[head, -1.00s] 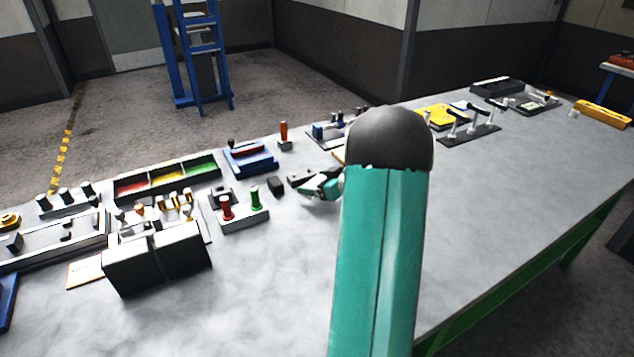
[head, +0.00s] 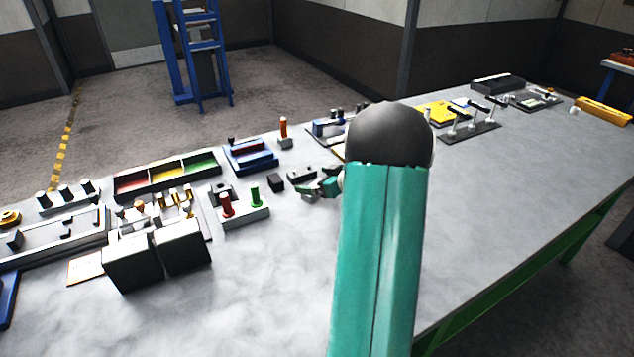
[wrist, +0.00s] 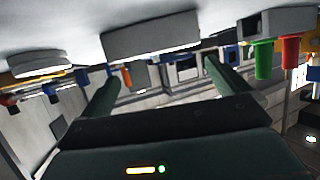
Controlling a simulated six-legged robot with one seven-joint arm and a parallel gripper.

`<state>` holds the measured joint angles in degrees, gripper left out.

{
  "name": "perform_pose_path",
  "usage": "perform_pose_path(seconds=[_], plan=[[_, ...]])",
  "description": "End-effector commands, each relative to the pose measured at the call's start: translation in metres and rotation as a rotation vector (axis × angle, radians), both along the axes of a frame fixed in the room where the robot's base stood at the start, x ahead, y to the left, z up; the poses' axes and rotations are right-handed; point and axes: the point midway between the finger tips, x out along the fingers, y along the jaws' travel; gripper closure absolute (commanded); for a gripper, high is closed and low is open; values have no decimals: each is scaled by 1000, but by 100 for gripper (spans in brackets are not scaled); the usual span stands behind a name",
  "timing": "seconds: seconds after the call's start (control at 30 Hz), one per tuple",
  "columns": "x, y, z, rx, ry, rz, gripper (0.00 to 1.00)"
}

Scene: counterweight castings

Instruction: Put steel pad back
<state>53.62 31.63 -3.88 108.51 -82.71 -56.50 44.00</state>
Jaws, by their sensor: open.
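My gripper (head: 320,189) is low over the bench, right of the red and green pegs and partly hidden by my arm. In the wrist view its two fingers (wrist: 160,82) are apart, with nothing visible between them. That view is upside down, with the bench at the top. A grey block (wrist: 152,36) shows there beyond the fingers, apart from them. I cannot tell which piece is the steel pad.
The red peg (head: 227,206) and green peg (head: 255,197) stand on a grey base. Two dark boxes (head: 133,266) stand at front left. A tray with red, yellow and green compartments (head: 165,190) lies behind. The bench front (head: 270,300) is clear.

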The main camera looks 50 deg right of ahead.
Motion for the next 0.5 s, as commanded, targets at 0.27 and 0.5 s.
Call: perform_pose_path(seconds=[0.27, 0.5], plan=[[-49, -6, 24, -3, -1, -4, 0], [-93, -9, 42, -2, 0, -3, 0]])
